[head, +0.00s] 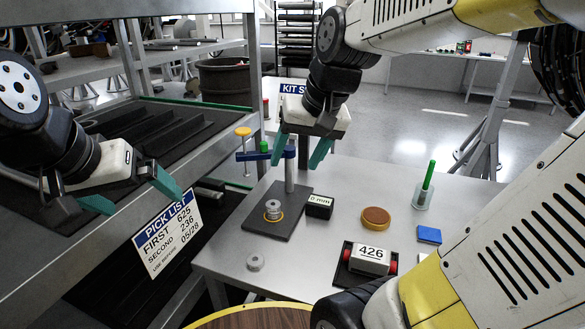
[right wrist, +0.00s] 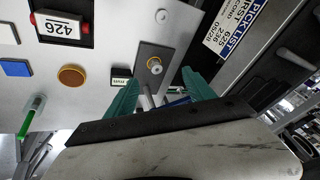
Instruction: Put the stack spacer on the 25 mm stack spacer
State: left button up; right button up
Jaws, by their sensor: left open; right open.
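A small grey ring-shaped spacer (head: 256,262) lies alone on the table near its front left edge; it also shows in the right wrist view (right wrist: 162,16). Another grey spacer stack (head: 273,208) stands within an orange ring on a dark base plate (head: 292,224), seen also in the right wrist view (right wrist: 154,66). I cannot read any size on either. My right gripper (head: 296,160) is open and empty above the back of the plate, by the post; its fingers straddle the post in the right wrist view (right wrist: 158,76). My left gripper (head: 144,204) is open and empty over the pick list sign.
A post with a blue arm (head: 250,155) rises from the plate. A black "mm" block (head: 319,206), brown disc (head: 375,217), green-handled tool (head: 426,183), blue block (head: 429,235) and 426 counter (head: 370,256) stand rightward. Bare table surrounds the loose spacer.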

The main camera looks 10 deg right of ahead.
jog(key=s+n+t, duration=0.1)
jog(key=s, duration=0.5)
jog(key=shift+s+f+t, duration=0.2)
jog(key=shift+s+t, duration=0.2)
